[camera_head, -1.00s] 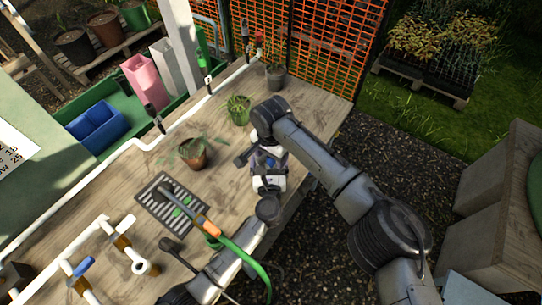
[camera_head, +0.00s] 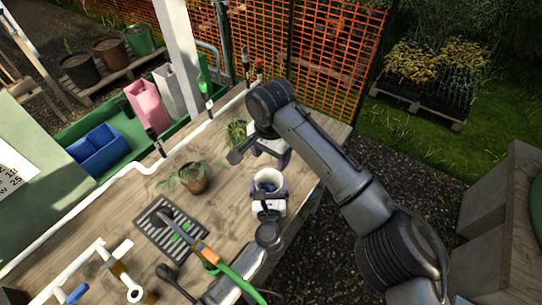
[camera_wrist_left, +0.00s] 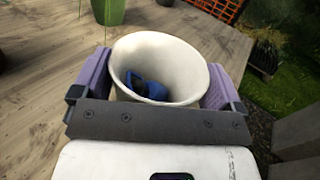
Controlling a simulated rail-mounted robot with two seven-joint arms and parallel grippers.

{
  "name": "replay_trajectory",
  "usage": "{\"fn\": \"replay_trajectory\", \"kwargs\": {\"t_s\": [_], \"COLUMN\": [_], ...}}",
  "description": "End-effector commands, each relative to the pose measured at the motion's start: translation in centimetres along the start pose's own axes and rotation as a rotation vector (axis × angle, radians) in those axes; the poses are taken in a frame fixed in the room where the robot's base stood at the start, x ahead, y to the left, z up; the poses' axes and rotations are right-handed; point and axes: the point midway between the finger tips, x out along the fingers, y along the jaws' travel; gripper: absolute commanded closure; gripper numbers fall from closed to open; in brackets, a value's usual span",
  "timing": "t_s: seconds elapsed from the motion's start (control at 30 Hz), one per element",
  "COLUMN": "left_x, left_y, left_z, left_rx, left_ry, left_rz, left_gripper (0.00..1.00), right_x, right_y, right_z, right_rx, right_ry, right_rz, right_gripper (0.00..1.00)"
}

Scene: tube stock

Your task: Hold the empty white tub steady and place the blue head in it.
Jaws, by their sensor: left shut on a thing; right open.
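The white tub (camera_head: 268,176) stands upright at the bench's right-hand edge. My left gripper (camera_head: 268,191) is shut on it, with its purple fingers on either side, as the left wrist view shows (camera_wrist_left: 152,84). The blue head (camera_wrist_left: 150,89) lies inside the tub (camera_wrist_left: 186,58), low down and partly hidden by the near rim.
A potted plant (camera_head: 193,178) stands left of the tub, and another (camera_head: 236,131) is close by my right gripper. Bare bench wood (camera_head: 225,197) lies between the plant and the tub.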

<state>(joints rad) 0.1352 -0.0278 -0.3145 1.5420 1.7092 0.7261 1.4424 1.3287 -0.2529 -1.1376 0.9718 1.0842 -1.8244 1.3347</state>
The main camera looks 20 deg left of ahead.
Motion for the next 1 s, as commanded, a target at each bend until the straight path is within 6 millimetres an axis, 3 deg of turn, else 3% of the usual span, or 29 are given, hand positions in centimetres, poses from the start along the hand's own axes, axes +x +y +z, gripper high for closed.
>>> {"fn": "replay_trajectory", "kwargs": {"t_s": [0.1, 0.13, 0.2, 0.57, 1.0], "left_x": [0.0, 0.0, 0.0, -1.1, -8.8], "left_y": [0.0, 0.0, 0.0, 0.0, 0.0], "left_z": [0.0, 0.0, 0.0, -0.1, -0.1], "left_rx": [0.0, 0.0, 0.0, -0.001, -0.001], "left_ry": [0.0, 0.0, 0.0, 0.002, 0.003], "left_rz": [0.0, 0.0, 0.0, -0.001, 0.0], "left_gripper": [0.32, 0.06, 0.0, 0.0, 0.0], "right_x": [0.0, 0.0, 0.0, 0.0, 0.0], "right_y": [0.0, 0.0, 0.0, 0.0, 0.0], "right_z": [0.0, 0.0, 0.0, 0.0, 0.0], "right_rx": [0.0, 0.0, 0.0, 0.0, 0.0], "right_ry": [0.0, 0.0, 0.0, 0.0, 0.0], "right_rz": [0.0, 0.0, 0.0, 0.0, 0.0], "right_gripper": [0.35, 0.35, 0.35, 0.35, 0.35]}}
